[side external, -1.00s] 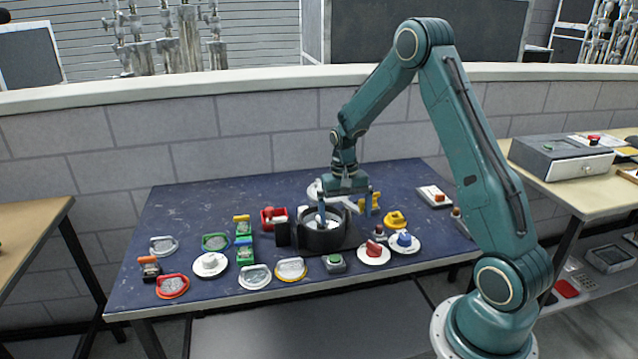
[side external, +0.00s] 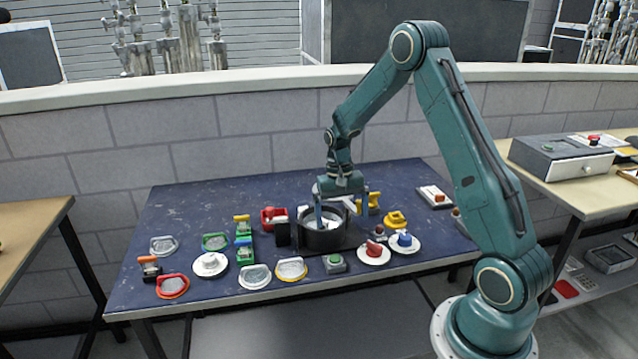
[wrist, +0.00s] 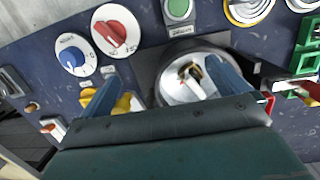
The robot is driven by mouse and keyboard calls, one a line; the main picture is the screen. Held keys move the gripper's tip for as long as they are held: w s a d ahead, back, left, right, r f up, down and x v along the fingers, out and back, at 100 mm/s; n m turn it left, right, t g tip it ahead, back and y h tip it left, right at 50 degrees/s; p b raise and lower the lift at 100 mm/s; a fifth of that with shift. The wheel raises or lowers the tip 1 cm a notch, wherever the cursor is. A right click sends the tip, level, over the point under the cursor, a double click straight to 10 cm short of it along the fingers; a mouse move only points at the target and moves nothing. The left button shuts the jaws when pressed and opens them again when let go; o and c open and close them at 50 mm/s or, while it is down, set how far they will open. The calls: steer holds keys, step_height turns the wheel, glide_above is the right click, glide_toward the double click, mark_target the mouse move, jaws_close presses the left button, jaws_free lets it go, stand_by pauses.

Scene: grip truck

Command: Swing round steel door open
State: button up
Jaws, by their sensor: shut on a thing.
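The round steel door (wrist: 186,88) is a shiny disc with a small dark and tan bar handle, in a dark round housing. In the side view the black round housing (side external: 327,242) stands mid-table, with bright metal inside its rim. My gripper (side external: 342,208) is down over it, fingers pointing down and set wide. It is shut on the door. One blue finger is inside the rim and the other is at the right, by yellow parts. In the wrist view my gripper (wrist: 165,85) has its right finger over the disc; its palm hides the near part. The exact contact is hidden.
A red dial (side external: 374,250) and a blue dial (side external: 404,242) stand to the right. A green button box (side external: 334,263) is in front. Green blocks (side external: 244,250) and several ringed lids lie left. The back left of the blue table (side external: 190,208) is clear.

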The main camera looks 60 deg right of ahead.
steer(key=shift+t+h, duration=0.4)
steer(key=shift+t, duration=0.4)
steer(key=w+r, duration=0.1)
steer(key=w+d+r, duration=0.2)
steer(key=shift+w, duration=0.4)
steer(key=shift+c, duration=0.2)
steer(key=shift+r, duration=0.9)
steer(key=shift+c, duration=1.4)
steer(key=shift+r, duration=0.6)
steer(key=c, duration=0.3)
steer(key=shift+r, duration=0.25)
steer(key=c, duration=0.5)
step_height(320, 180, up, 2)
steer(key=shift+s, duration=0.15)
steer(key=shift+a, duration=0.1)
